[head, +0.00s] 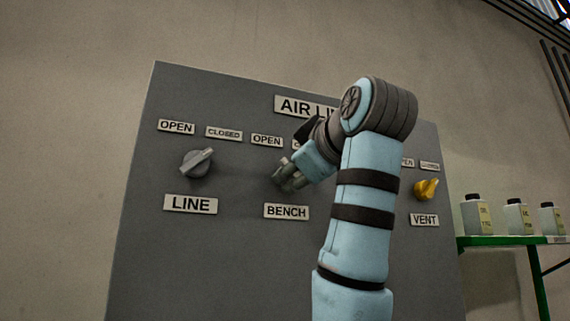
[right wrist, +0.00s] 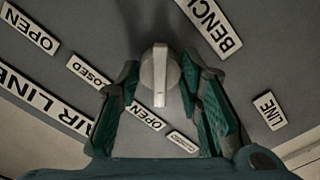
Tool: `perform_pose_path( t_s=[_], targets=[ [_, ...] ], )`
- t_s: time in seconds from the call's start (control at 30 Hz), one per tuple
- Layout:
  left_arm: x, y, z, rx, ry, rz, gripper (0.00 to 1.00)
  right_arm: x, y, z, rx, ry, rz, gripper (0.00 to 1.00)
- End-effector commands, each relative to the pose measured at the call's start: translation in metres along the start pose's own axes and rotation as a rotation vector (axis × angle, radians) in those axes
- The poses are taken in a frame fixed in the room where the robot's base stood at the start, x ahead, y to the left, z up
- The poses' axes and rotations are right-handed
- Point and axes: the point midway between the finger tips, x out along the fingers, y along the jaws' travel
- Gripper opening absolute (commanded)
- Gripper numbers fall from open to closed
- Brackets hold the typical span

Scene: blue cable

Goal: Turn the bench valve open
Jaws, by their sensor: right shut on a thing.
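The bench valve is a grey round knob with a raised bar. It shows in the right wrist view (right wrist: 160,75) between my fingers, its bar pointing down the picture toward the near OPEN label (right wrist: 145,115). My right gripper (right wrist: 160,85) is shut on it, one finger on each side. In the head view my right gripper (head: 289,178) is at the panel above the BENCH label (head: 286,212), and hides most of the knob. My left gripper is not in view.
The grey panel (head: 230,270) also carries a grey LINE valve (head: 197,163) at left and a yellow VENT valve (head: 426,189) at right. My right arm covers part of the panel. Several bottles (head: 477,215) stand on a green shelf (head: 500,241) at right.

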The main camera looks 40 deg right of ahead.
Motion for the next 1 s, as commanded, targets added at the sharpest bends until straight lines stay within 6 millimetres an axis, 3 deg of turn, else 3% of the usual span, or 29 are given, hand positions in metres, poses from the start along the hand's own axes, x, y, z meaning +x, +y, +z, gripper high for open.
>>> perform_pose_path(
  t_s=[0.43, 0.47, 0.57, 1.0],
  targets=[
    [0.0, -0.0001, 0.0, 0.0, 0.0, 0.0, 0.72, -0.0004, 0.001, -0.0004, -0.008, 0.002, 0.003, 0.05],
    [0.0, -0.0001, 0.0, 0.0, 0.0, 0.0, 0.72, -0.0004, 0.0011, -0.0004, -0.008, 0.002, 0.003, 0.38],
    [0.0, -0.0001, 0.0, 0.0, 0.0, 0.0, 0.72, -0.0004, 0.0011, -0.0004, -0.007, 0.002, 0.003, 0.53],
    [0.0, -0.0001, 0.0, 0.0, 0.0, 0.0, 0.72, -0.0002, 0.0008, -0.0003, -0.007, 0.001, 0.002, 0.53]
  ],
)
